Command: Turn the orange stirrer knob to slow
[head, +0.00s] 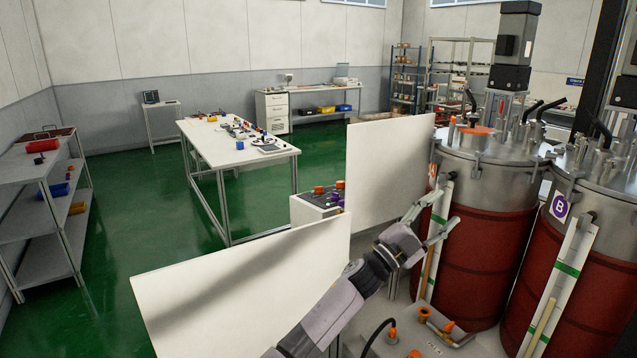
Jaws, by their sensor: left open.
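My left gripper (436,217) is open, with its fingers spread in front of the left side of the nearer red and steel tank (484,250). I see nothing between the fingers. A small control box (312,212) stands between two white panels, left of my gripper. Orange knobs (319,190) and purple ones sit on its top, apart from the gripper. I cannot tell which knob is the stirrer's, nor read any marks. An orange part (477,130) also shows on the nearer tank's lid. My right gripper is out of view.
A white panel (245,290) stands in front and another (388,168) behind the box. A second tank (570,300) with a purple B label is at the right. Orange fittings (425,313) lie low by the tank. A table (245,150) stands on open green floor.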

